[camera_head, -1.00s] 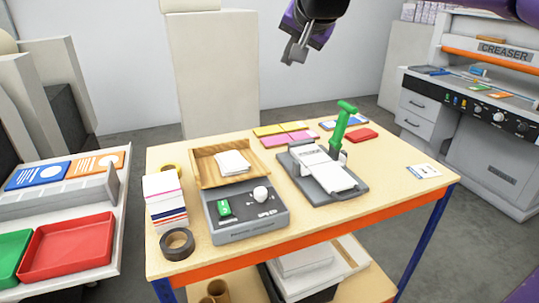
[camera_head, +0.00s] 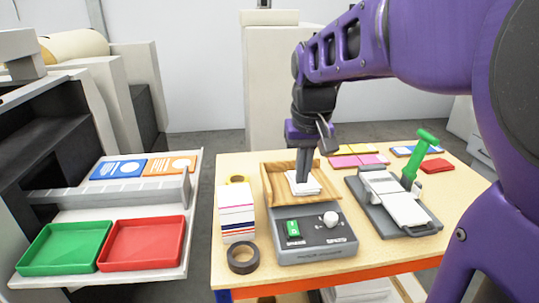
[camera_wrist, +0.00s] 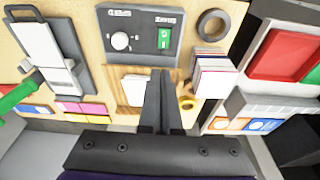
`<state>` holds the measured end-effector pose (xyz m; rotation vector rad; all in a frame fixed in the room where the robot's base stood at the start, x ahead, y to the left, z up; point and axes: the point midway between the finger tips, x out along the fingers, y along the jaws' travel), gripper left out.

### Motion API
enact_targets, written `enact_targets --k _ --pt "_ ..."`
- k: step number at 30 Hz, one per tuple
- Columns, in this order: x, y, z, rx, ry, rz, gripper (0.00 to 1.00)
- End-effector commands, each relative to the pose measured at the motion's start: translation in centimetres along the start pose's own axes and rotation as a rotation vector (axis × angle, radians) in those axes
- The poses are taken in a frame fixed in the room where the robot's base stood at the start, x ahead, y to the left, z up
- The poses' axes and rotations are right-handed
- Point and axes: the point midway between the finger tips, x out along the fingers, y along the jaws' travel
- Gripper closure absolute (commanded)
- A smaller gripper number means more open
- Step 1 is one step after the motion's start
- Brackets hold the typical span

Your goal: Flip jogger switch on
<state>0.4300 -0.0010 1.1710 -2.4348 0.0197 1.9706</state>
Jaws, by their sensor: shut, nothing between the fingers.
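The jogger (camera_head: 312,258) is a grey unit with a wooden tray (camera_head: 276,191) behind its dark control panel. A green rocker switch (camera_head: 292,228) sits at the panel's left, with a white round knob (camera_head: 330,219) to its right. White paper (camera_head: 312,187) lies in the tray. In the wrist view the switch (camera_wrist: 164,39) is at the top, right of the knob (camera_wrist: 120,41). My gripper (camera_head: 303,180) is shut and empty, pointing down over the tray, behind and apart from the switch. It hides part of the paper.
A tape roll (camera_head: 242,257) and a stack of striped cards (camera_head: 237,212) stand left of the jogger. A grey device with a green lever (camera_head: 425,140) stands to the right. Red (camera_head: 142,243) and green (camera_head: 64,248) trays lie farther left.

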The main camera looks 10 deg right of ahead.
Motion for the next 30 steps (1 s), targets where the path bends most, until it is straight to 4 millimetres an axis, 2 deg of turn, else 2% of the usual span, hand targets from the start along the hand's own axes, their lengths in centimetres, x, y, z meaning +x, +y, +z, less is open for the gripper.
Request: enact_targets --k 17,23,30 --pt "0.5 -0.1 0.4 -0.015 -0.015 -0.005 1.00" --pt "2.6 -0.1 0.5 -0.015 -0.017 -0.005 1.00" --pt "6.5 -0.2 0.6 -0.014 -0.016 -0.005 1.00"
